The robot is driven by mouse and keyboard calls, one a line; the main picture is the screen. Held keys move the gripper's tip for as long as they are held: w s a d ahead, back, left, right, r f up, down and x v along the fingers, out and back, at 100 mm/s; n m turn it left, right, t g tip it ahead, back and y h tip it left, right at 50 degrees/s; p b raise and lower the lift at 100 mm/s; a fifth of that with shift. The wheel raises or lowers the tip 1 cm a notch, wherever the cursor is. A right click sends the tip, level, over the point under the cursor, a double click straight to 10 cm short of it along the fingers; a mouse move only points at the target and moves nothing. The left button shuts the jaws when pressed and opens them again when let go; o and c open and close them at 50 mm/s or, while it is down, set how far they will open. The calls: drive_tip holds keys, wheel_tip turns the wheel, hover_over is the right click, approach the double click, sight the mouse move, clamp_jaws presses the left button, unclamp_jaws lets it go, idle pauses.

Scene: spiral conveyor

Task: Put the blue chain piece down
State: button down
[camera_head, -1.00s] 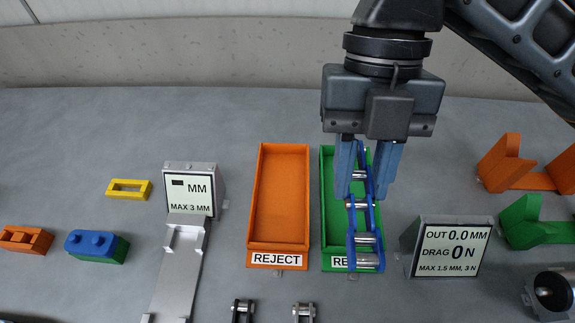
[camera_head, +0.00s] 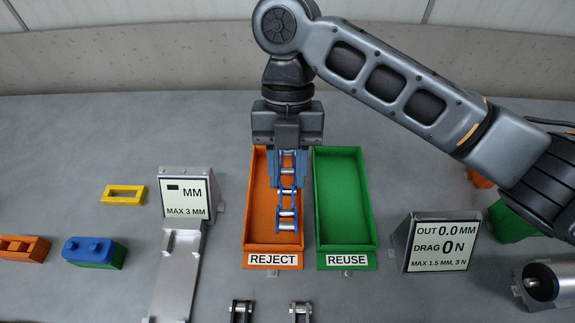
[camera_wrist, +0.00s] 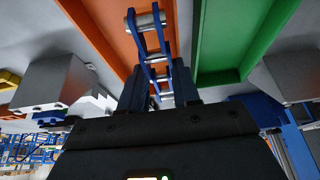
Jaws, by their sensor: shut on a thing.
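The blue chain piece (camera_head: 288,200), with blue side links and silver pins, is held in my gripper (camera_head: 288,180). It hangs down over the orange tray labelled REJECT (camera_head: 262,245). In the wrist view the chain piece (camera_wrist: 149,45) sticks out between the fingers of my gripper (camera_wrist: 160,92), with the orange tray (camera_wrist: 103,28) behind it. The green tray labelled REUSE (camera_head: 341,205) is empty, just right of the orange one. I cannot tell whether the chain piece touches the orange tray.
A display reading OUT 0.0 MM (camera_head: 440,240) stands to the right. A yellow frame (camera_head: 125,194), a blue-green block (camera_head: 95,252) and an orange block (camera_head: 22,248) lie at left. Two dark chain ends (camera_head: 241,312) show at the front.

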drive_tip(key=shift+f+b, duration=0.5)
drive_tip(key=shift+f, duration=0.2)
drive_tip(key=c, duration=1.3)
unclamp_jaws()
drive_tip(key=shift+s, duration=0.1)
drive_tip(key=o, duration=0.5)
drive_tip(key=shift+f, duration=0.25)
drive_tip(key=shift+d, duration=0.1)
drive_tip(key=shift+r+p, duration=0.35)
drive_tip(key=shift+r, duration=0.1)
drive_tip(key=v, duration=1.3)
drive_tip(key=shift+s, duration=0.15)
